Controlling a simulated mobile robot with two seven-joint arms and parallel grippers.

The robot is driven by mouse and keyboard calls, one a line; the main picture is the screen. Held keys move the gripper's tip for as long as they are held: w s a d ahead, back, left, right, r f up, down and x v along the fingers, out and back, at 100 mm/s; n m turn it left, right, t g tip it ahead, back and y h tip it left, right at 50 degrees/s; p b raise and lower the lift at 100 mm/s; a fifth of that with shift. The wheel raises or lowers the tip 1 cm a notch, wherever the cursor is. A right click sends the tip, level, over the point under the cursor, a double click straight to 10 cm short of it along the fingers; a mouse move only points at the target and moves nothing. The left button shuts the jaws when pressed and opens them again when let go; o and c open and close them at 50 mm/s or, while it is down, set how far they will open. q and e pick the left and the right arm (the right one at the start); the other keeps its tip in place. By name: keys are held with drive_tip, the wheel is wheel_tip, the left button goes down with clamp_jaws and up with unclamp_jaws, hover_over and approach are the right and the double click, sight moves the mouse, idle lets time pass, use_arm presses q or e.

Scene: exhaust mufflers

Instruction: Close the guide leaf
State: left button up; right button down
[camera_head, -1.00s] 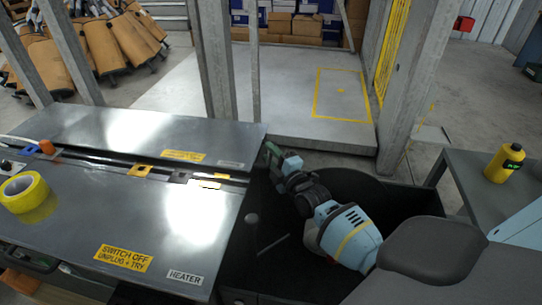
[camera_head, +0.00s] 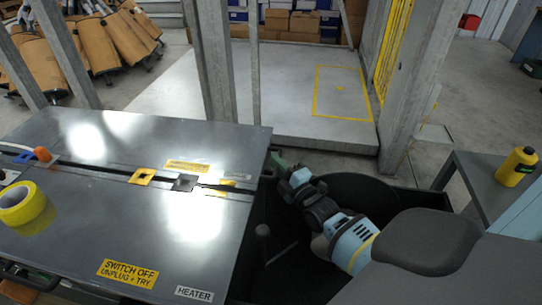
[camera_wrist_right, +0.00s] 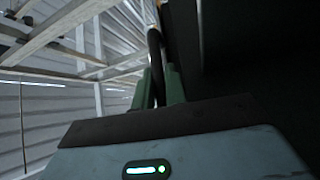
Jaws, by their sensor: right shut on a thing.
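The guide leaf appears to be the grey far panel (camera_head: 120,130) of the metal bench top. It lies almost level with the near panel (camera_head: 110,220), and a thin dark slot runs between them. My right gripper (camera_head: 277,160) is at the leaf's right end. In the right wrist view its green fingers (camera_wrist_right: 158,85) are shut on a dark curved handle (camera_wrist_right: 153,40). How the handle joins the leaf is hidden. My left gripper is not in view.
Yellow and dark grey square pieces (camera_head: 143,176) sit along the slot. A yellow tape roll (camera_head: 22,204) lies on the near panel's left. A yellow bottle (camera_head: 517,166) stands on a side table at right. Grey posts (camera_head: 212,70) rise behind the bench. Floor beyond is open.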

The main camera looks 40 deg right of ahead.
drive_tip(key=shift+f, duration=0.2)
drive_tip(key=c, duration=1.5)
unclamp_jaws()
drive_tip(key=shift+o, duration=0.2)
drive_tip(key=shift+s, duration=0.1)
drive_tip(key=s+f, duration=0.1)
drive_tip(key=s, duration=0.6)
drive_tip(key=shift+s+a+p, duration=0.25)
drive_tip(key=shift+s+p, duration=0.05)
drive_tip(key=shift+p, duration=0.1)
